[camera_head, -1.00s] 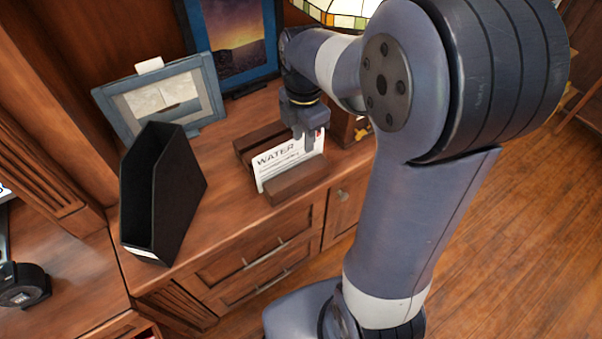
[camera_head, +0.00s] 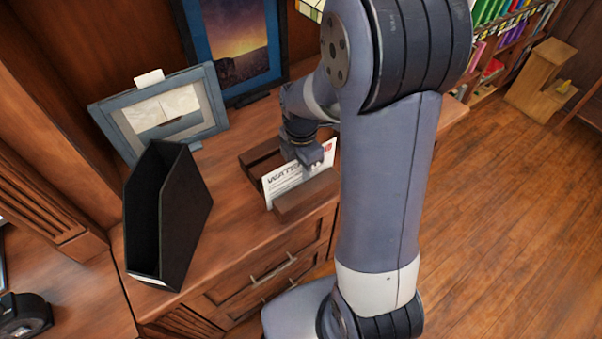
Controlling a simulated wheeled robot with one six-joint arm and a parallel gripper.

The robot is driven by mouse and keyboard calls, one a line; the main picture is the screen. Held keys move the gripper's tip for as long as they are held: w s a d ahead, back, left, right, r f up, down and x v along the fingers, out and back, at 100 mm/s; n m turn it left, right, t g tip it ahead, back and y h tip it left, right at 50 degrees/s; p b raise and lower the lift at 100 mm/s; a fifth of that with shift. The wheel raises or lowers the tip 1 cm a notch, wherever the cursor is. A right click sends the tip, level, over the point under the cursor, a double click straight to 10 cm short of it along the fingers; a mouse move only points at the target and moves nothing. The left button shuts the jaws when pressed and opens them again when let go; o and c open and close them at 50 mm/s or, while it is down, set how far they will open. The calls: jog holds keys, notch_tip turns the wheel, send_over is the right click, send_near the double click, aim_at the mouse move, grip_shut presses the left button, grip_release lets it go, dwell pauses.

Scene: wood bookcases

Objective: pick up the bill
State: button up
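The bill (camera_head: 283,181) is a white sheet with the printed word "WATER", partly covered by my gripper. It stands on edge in a dark wooden holder (camera_head: 307,196) on the cabinet top. My gripper (camera_head: 312,164) points down at the bill's upper edge, over its middle. The fingertips overlap the bill in the picture. I cannot tell whether they are touching it or shut on it. The bill still sits in the holder.
A black magazine file (camera_head: 187,220) stands left of the holder. Behind are a grey-blue framed piece (camera_head: 212,98) and a blue-framed sunset picture (camera_head: 203,30). A black object (camera_head: 24,316) lies at lower left. A bookshelf (camera_head: 500,45) stands at upper right.

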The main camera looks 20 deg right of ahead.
grip_shut()
dwell(0.5)
notch_tip(320, 180, up, 10)
dwell(0.5)
